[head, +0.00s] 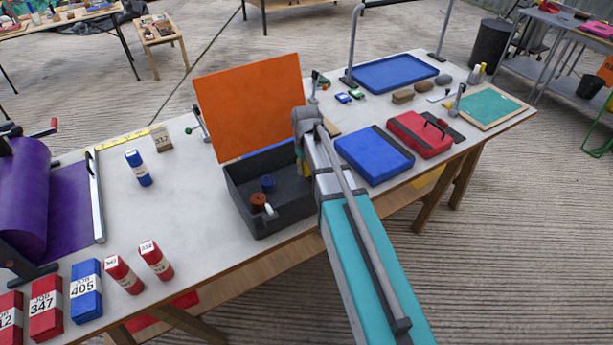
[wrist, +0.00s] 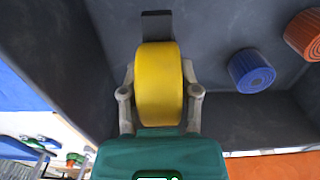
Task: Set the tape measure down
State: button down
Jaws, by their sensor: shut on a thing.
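The yellow tape measure (wrist: 158,62) is between the two fingers of my gripper (wrist: 160,95) in the wrist view. The fingers are shut on its sides. A dark tab shows just beyond it. In the head view a small bit of yellow (head: 303,168) shows beside my arm, at the right end of the open dark box (head: 270,218). My arm hides most of the gripper there. In the wrist view the dark box walls and floor (wrist: 240,122) surround the tape measure. I cannot tell whether it touches the floor.
A blue roll (head: 267,183) and a red-brown roll (head: 259,202) are in the box. Its orange lid (head: 250,105) stands open behind. A blue case (head: 374,152) and a red case (head: 420,134) lie to the right.

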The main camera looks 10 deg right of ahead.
aim_at(304, 175)
jog(key=shift+f, duration=0.1)
jog(key=shift+w+a+f+b, duration=0.2)
jog(key=shift+a+f+b, duration=0.15)
jog(key=shift+f+b, duration=1.55)
jog(key=shift+b, duration=0.1)
jog(key=shift+f, duration=0.15)
jog(key=shift+c, duration=1.6)
grip_release()
jog(key=shift+r, duration=0.2)
notch_tip(304, 175, up, 12)
jog(key=p, duration=1.2)
